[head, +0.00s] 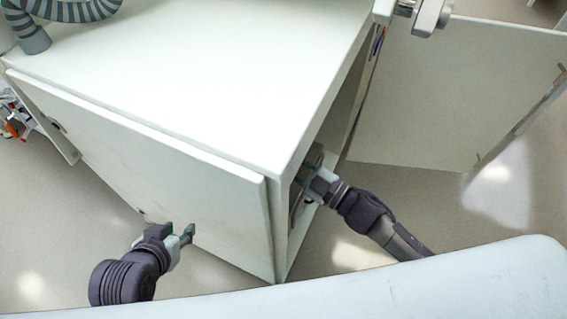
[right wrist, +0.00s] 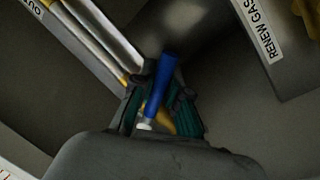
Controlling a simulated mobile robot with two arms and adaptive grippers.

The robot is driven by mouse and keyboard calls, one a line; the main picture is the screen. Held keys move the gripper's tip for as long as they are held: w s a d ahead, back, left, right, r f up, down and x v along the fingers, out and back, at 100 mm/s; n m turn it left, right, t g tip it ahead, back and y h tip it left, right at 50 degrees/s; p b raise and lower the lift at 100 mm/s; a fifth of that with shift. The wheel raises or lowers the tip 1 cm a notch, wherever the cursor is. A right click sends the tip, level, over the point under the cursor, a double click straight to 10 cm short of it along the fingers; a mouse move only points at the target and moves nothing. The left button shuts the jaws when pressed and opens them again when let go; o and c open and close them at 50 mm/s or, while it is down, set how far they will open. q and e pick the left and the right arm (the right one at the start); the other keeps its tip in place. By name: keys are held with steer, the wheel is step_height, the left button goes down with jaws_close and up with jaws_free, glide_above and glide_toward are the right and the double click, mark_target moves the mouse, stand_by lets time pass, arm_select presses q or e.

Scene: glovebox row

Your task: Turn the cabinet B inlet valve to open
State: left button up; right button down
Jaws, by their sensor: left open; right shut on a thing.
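A blue valve handle (right wrist: 161,88) shows in the right wrist view, with a white piece at its lower end. My right gripper (right wrist: 160,103) is shut on this handle, a finger on each side. In the head view my right gripper (head: 305,177) reaches into the open side of a white cabinet (head: 205,85), so its fingertips and the valve are hidden there. My left gripper (head: 177,232) is open and empty at the cabinet's front panel. No cabinet letter is readable.
A RENEW GAS label (right wrist: 258,28) and a partly cut-off OUT label (right wrist: 33,7) show in the right wrist view. In the head view an open door panel (head: 450,95) stands to the right. A ribbed hose (head: 75,10) lies on the cabinet top.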

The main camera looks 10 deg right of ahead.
steer(key=shift+w+d+r+n, duration=0.1)
steer(key=shift+w+n, duration=0.05)
steer(key=shift+n, duration=0.25)
steer(key=c, duration=1.2)
jaws_free()
steer(key=shift+o, duration=0.2)
steer(key=shift+d, duration=0.1)
steer(key=v, duration=1.2)
